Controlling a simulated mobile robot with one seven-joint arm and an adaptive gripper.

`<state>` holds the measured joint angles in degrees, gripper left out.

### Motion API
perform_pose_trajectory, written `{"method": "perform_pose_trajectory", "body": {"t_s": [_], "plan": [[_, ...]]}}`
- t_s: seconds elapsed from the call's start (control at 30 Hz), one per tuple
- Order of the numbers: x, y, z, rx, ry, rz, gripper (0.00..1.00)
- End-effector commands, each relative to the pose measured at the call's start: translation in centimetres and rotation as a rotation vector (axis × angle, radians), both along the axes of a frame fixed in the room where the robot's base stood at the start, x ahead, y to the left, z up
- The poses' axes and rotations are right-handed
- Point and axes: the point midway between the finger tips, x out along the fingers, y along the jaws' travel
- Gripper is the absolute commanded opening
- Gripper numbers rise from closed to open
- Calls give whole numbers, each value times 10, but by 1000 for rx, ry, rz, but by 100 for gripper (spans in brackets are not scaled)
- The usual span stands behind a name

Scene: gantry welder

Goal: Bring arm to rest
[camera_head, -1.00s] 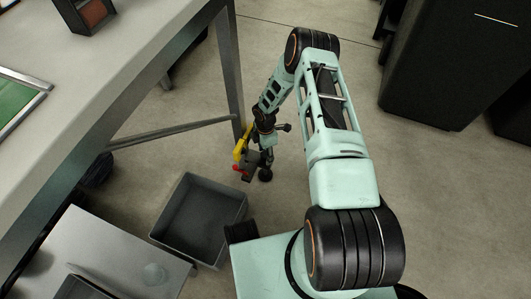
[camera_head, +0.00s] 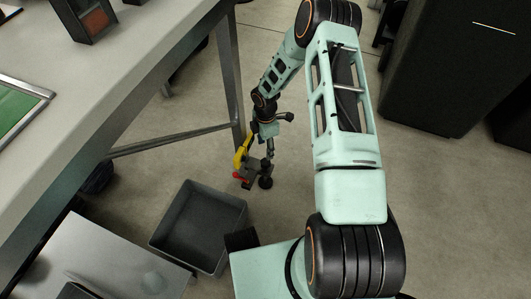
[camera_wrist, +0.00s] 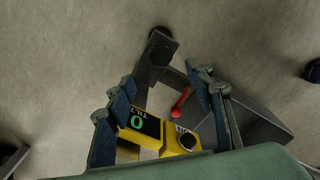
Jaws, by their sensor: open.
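My arm reaches forward and bends down at its elbow. My gripper (camera_head: 262,160) hangs low near the table leg and is small in the head view. In the wrist view my gripper (camera_wrist: 165,100) has its two fingers apart. Between and below them is a yellow device (camera_wrist: 182,138) with a dark display reading TILT and a green 0, a red handle and grey metal parts. It also shows as a yellow piece (camera_head: 241,156) at the gripper in the head view. I cannot tell whether the fingers touch it.
A long grey table (camera_head: 120,100) runs along the left, its leg (camera_head: 231,70) close to my gripper. An empty grey bin (camera_head: 177,243) stands below, beside a low grey surface (camera_head: 110,262). A dark cabinet (camera_head: 440,75) stands at the right. Floor is clear between.

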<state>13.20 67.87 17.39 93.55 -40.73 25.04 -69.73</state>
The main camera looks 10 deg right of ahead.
Motion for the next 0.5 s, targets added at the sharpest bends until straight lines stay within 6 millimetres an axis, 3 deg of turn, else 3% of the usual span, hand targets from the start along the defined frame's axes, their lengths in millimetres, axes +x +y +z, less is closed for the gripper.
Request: {"method": "perform_pose_trajectory", "body": {"t_s": [0.2, 0.5], "plan": [[0, 0, 16, 0, 0, 1, 49], [0, 0, 18, 0, 0, 1, 49]]}}
